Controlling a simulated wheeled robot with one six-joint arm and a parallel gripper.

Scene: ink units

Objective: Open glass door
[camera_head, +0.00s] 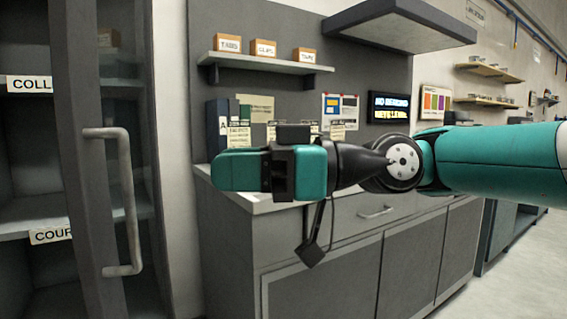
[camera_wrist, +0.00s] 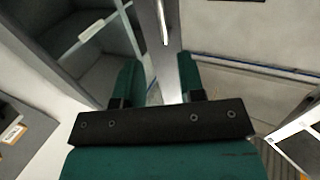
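The glass door's dark upright frame (camera_head: 82,220) stands at the left of the head view, in front of a grey cabinet with labelled shelves. A pale, upright bar handle (camera_head: 128,200) is fixed to it. I cannot tell whether the door is fully closed. My gripper (camera_head: 228,170) reaches leftward, its teal fingers right of the handle and apart from it in the picture. In the wrist view, my gripper (camera_wrist: 158,66) has its fingers spread with nothing held between them. The handle (camera_wrist: 163,22) shows beyond the fingertips, roughly between them.
A grey counter with drawers (camera_head: 330,240) stands behind and below my arm. A wall shelf with small boxes (camera_head: 262,62) and a dark overhead hood (camera_head: 385,25) are above. Binders and papers (camera_head: 240,120) stand on the counter. Floor (camera_head: 510,270) is open at the lower right.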

